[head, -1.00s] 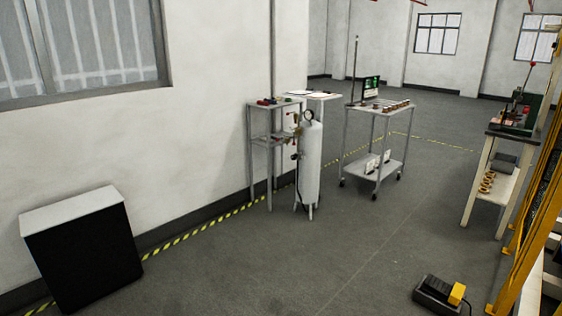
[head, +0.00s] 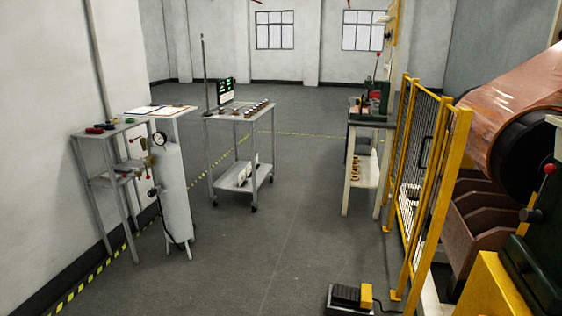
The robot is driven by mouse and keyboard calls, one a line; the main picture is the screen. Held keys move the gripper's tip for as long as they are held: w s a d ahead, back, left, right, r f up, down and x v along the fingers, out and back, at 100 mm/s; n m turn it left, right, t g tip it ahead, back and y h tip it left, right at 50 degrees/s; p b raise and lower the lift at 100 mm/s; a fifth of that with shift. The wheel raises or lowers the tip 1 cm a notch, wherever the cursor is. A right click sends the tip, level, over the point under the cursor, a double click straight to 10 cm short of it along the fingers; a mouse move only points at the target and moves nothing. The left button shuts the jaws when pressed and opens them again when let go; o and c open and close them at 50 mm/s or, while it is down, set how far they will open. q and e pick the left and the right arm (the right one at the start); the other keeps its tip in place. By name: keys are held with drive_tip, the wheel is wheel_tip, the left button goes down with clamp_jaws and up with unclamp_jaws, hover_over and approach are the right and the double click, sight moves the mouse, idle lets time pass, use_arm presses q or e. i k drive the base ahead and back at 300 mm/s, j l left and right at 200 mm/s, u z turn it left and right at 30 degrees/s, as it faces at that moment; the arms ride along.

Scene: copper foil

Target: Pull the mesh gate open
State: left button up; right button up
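The mesh gate (head: 416,165) stands at the right in the head view. It has a yellow frame with dark wire mesh and is seen at a steep angle. A dark handle-like part (head: 425,152) shows on its mesh. I cannot tell for certain whether the gate is shut. A thick yellow post (head: 446,190) stands at its near side. Neither of my grippers is in view.
A foot pedal (head: 350,298) lies on the floor before the gate. A copper foil roll (head: 515,105) is at the right. A wheeled cart (head: 238,118), a gas cylinder (head: 174,195) and a shelf stand (head: 98,135) are left. The middle floor is clear.

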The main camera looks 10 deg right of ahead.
sight(404, 235)
drive_tip(key=i+l+z, duration=0.15)
drive_tip(key=i+z, duration=1.05)
